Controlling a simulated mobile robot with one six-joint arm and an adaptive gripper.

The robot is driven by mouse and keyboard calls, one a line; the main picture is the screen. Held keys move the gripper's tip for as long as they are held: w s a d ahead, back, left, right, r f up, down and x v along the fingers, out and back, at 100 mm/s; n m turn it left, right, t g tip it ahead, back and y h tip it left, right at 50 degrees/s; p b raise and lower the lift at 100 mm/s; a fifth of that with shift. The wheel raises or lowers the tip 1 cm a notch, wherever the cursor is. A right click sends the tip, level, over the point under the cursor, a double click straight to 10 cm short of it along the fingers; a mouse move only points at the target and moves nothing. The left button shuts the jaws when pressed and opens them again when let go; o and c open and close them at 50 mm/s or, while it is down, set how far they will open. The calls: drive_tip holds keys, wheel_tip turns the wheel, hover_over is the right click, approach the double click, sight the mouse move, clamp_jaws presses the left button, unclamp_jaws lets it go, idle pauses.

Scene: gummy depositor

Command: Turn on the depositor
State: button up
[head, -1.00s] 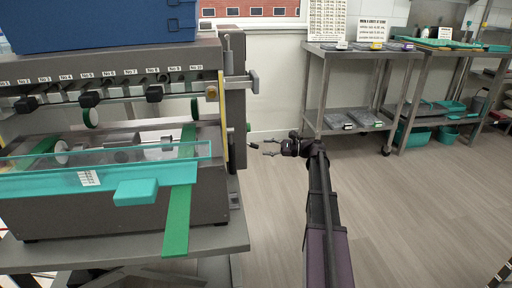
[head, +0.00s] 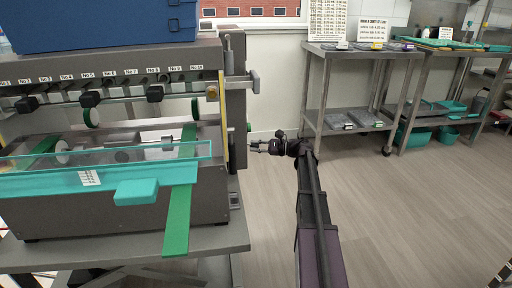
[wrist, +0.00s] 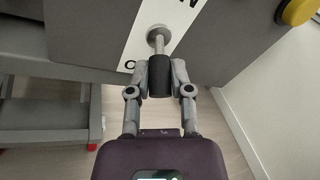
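The depositor (head: 120,205) is the large grey machine at the left of the head view. On its side panel is a switch lever with a metal stem and a black cylindrical grip (wrist: 160,76), seen in the middle of the wrist view. A white label plate (wrist: 140,40) with partly hidden lettering lies behind the stem. My gripper (wrist: 160,80) has one finger on each side of the black grip, both appearing to touch it. In the head view my gripper (head: 254,147) is at the machine's right side, its fingers close together.
A yellow round button (wrist: 297,11) sits on the panel at the upper right of the wrist view. The machine's table (head: 215,240) stands to the left of my arm. Steel shelves (head: 350,95) stand at the back right. The floor to the right is clear.

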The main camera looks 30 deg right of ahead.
clamp_jaws()
drive_tip(key=shift+r+p, duration=0.25)
drive_tip(key=shift+p, duration=0.35)
drive_tip(key=shift+r+g+h+p, duration=0.25)
drive_tip(key=shift+h+p, duration=0.25)
drive_tip(key=shift+p, duration=0.25)
drive_tip(key=h+p, duration=0.1)
drive_tip(key=p, duration=0.2)
drive_tip(key=r+n+g+h+p, duration=0.1)
drive_tip(key=p, duration=0.2)
drive_tip(key=shift+r+g+h, duration=0.15)
drive_tip(key=shift+g+h, duration=0.1)
drive_tip(key=shift+h, duration=0.05)
drive_tip(key=h+p, duration=0.1)
drive_tip(key=p, duration=0.1)
drive_tip(key=r+g+h+p, duration=0.1)
drive_tip(key=p, duration=0.2)
drive_tip(key=shift+s+n+h, duration=0.1)
drive_tip(key=shift+n+h, duration=0.2)
drive_tip(key=g+h+p, duration=0.1)
drive_tip(key=h+p, duration=0.1)
drive_tip(key=p, duration=0.1)
drive_tip(key=shift+a+r+p, duration=0.15)
drive_tip(key=shift+r+p, duration=0.05)
drive_tip(key=shift+p, duration=0.1)
drive_tip(key=shift+h, duration=0.3)
drive_tip(key=o, duration=0.8)
unclamp_jaws()
